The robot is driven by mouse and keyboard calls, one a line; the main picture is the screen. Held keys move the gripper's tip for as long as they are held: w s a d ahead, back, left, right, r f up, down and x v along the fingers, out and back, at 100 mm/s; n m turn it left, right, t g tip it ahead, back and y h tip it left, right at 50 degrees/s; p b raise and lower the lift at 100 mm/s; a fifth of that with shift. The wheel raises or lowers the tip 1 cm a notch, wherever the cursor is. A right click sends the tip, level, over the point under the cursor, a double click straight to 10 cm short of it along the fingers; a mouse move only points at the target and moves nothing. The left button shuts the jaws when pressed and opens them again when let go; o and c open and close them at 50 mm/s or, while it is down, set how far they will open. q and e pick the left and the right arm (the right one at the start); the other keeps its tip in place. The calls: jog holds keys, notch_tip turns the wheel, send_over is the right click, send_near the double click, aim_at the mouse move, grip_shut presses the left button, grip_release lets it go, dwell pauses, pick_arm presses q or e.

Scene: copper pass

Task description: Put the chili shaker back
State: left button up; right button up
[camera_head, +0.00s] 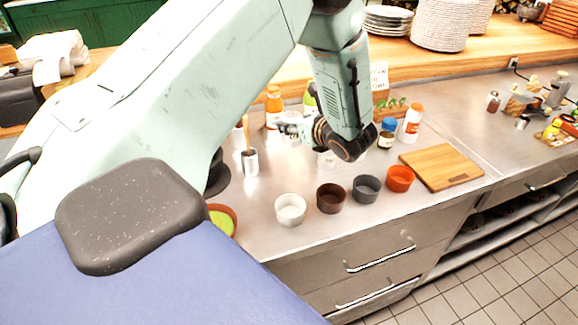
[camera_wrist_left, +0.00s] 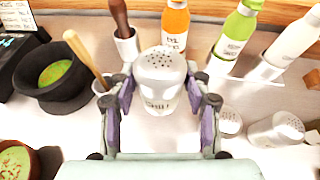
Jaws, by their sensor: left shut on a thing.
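The chili shaker (camera_wrist_left: 160,85) has a perforated metal top and a label reading "Chili". In the left wrist view it stands between the fingers of my left gripper (camera_wrist_left: 162,105), which is shut on it. In the head view my left gripper (camera_head: 300,130) is over the steel counter, and my own arm hides much of the shaker. Two other metal-topped shakers stand to the right in the wrist view, one upright (camera_wrist_left: 230,122) and one that looks tilted (camera_wrist_left: 278,130). My right gripper is not in view.
An orange bottle (camera_wrist_left: 175,27), a green bottle (camera_wrist_left: 236,32) and a white bottle (camera_wrist_left: 290,45) stand behind the shaker. A dark mortar-like bowl (camera_wrist_left: 52,78) is at left. Several small bowls (camera_head: 331,198) line the counter's front, beside a cutting board (camera_head: 440,167).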

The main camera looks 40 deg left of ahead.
pick_arm(q)
jog(key=shift+w+f, duration=0.1)
jog(key=shift+f, duration=0.35)
jog(key=f, duration=0.8)
jog(key=shift+d+f, duration=0.25)
jog(key=shift+d, duration=0.35)
jog(key=shift+s+d+r, duration=0.15)
jog(key=shift+s+d, duration=0.05)
jog(key=shift+a+f, duration=0.3)
jog(key=o, duration=1)
jog(key=shift+a+f, duration=0.1)
jog(key=shift+o, duration=1)
jog(key=shift+d+r, duration=0.25)
jog(key=shift+d, duration=0.05)
pick_arm(e)
jog(key=shift+s+d+f, duration=0.1)
jog(key=shift+d, duration=0.35)
